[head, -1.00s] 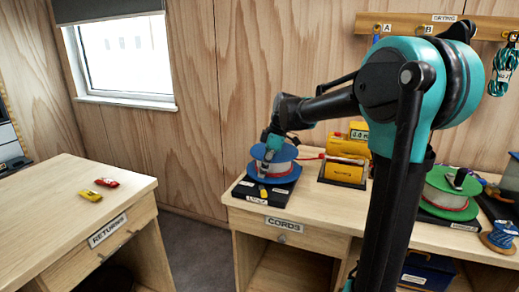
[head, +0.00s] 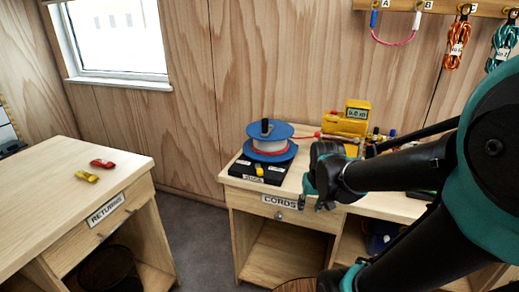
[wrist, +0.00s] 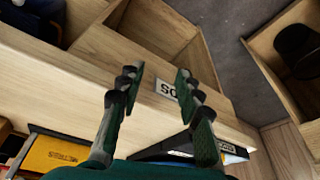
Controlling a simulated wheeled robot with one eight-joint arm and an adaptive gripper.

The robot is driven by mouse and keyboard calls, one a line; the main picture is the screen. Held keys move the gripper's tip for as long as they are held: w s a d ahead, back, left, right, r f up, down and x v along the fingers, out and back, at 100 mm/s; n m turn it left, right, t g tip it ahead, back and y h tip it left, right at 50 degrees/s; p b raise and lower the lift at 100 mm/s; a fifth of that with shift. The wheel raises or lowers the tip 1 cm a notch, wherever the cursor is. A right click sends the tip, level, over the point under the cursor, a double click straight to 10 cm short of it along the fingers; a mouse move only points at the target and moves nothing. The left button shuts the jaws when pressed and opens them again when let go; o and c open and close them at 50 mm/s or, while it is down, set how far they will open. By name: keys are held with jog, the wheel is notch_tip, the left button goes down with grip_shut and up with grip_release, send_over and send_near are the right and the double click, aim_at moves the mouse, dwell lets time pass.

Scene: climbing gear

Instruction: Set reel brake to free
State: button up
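The reel (head: 267,143), with blue flanges and white-and-red cord, stands upright on a black base (head: 245,172) at the left end of the cords bench. A black crank knob tops the reel. My gripper (head: 308,190) is to the right of the reel, near the bench's front edge, apart from the reel and base. In the wrist view my gripper (wrist: 160,75) is open and empty, fingers spread above the bench front.
The cords bench (head: 300,205) also holds a yellow meter (head: 346,122) and other gear behind my arm. The returns desk (head: 50,180) at left carries a red and a yellow item. A rail with cords (head: 440,8) hangs above. Floor lies between the two.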

jog(key=w+a+r+g, duration=0.2)
jog(key=w+a+r, duration=0.6)
jog(key=w+r, duration=0.4)
jog(key=n+g, duration=0.1)
send_near(260, 170)
notch_tip(260, 170, down, 9)
jog(key=shift+w+a+r, duration=0.1)
jog(key=shift+w+r, duration=0.05)
jog(key=shift+c, duration=0.6)
